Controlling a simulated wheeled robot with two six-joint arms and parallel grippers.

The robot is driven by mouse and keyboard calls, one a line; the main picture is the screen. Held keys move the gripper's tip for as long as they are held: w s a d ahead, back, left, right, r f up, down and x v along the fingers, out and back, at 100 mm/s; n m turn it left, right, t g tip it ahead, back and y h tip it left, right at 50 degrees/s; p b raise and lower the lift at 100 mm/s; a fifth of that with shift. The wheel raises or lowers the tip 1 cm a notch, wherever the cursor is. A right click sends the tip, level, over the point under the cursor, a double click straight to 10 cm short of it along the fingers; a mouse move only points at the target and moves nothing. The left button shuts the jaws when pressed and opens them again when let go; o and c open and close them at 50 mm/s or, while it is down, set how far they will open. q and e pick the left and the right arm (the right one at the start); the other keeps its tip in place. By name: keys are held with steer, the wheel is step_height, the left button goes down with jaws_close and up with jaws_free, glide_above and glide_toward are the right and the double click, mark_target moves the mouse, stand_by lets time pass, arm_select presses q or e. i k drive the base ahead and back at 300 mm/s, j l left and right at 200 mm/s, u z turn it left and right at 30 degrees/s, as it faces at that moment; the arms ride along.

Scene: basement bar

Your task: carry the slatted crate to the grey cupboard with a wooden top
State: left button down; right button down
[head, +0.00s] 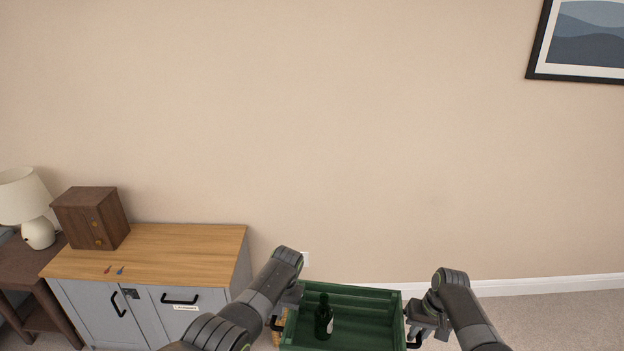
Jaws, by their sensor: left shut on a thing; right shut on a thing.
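The green slatted crate (365,293) is at the bottom of the head view, held up in front of me. A dark green bottle (324,318) stands upright inside it. My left gripper (279,322) is shut on the crate's left side and my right gripper (412,338) is shut on its right side. The crate's near side is cut off by the frame edge. The grey cupboard with a wooden top (190,245) stands against the wall to the left, apart from the crate.
A dark wooden box (91,218) sits at the back left of the cupboard top, with two small items near the front edge. The top's right half is clear. A lamp (33,212) stands on a brown side table (22,258) further left. Carpet (560,320) is open at right.

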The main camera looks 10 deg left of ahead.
mark_target(179, 248)
steer(key=i+j, duration=0.2)
steer(key=j, duration=0.25)
steer(key=i+j, duration=0.2)
steer(key=j, duration=0.25)
steer(key=i+j+u, duration=0.1)
steer(key=j, duration=0.4)
steer(key=i+j, duration=0.3)
steer(key=i+j+u, duration=0.1)
steer(key=j, duration=0.45)
steer(key=i+j, duration=0.55)
steer(key=j, duration=0.3)
steer(key=i+j+u, duration=0.1)
steer(key=i+j, duration=0.15)
steer(key=j, duration=0.2)
